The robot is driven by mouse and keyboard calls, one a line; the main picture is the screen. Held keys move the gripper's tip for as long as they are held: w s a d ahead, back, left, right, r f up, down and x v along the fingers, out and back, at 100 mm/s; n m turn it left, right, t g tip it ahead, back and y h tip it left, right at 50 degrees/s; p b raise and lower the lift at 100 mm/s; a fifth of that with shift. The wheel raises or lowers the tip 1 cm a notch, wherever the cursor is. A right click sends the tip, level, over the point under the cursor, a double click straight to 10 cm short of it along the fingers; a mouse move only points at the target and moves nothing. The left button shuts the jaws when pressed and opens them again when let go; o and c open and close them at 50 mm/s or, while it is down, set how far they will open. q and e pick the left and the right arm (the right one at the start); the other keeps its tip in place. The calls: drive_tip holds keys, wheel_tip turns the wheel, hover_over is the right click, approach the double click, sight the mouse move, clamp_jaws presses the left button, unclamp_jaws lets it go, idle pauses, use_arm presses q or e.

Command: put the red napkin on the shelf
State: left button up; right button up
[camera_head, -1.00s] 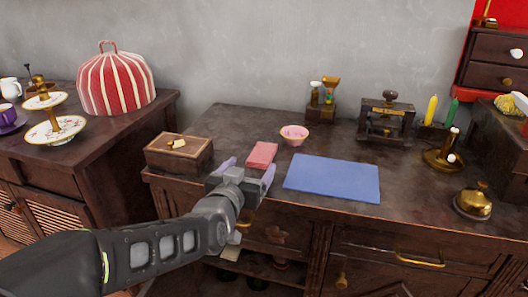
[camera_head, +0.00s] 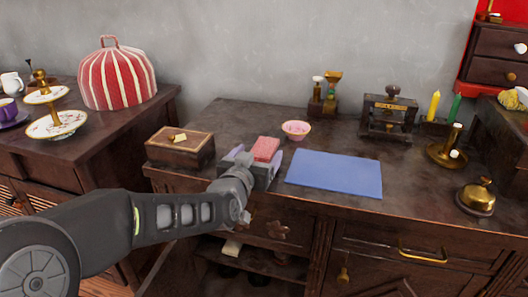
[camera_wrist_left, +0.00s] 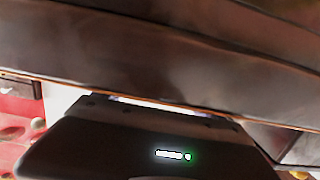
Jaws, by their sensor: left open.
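The red napkin (camera_head: 265,149) is a small folded pinkish-red block near the front edge of the dark wooden counter. My left gripper (camera_head: 255,160) is open, with its purple-grey fingers on either side of the napkin's near part. I cannot tell whether the fingers touch it. A shelf (camera_head: 262,260) shows in the open niche under the counter, partly behind my left arm, with a pale folded item on it. My right gripper is not in view.
A wooden box (camera_head: 180,146) stands left of the napkin. A pink bowl (camera_head: 296,130) and a blue mat (camera_head: 334,173) lie to its right. A brass bell (camera_head: 476,198) is at the far right. The counter's front edge (camera_head: 300,201) lies close below the gripper.

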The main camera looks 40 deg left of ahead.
sight(261, 152)
use_arm(q)
drive_tip(key=x, duration=0.2)
drive_tip(key=shift+w+f, duration=0.2)
drive_tip(key=shift+w, duration=0.05)
drive_tip(key=shift+w+a+r, duration=0.1)
drive_tip(key=shift+w+a, duration=0.05)
drive_tip(key=shift+w, duration=0.05)
drive_tip(key=c, duration=1.6)
wheel_tip(261, 152, up, 10)
drive_tip(key=p, duration=0.4)
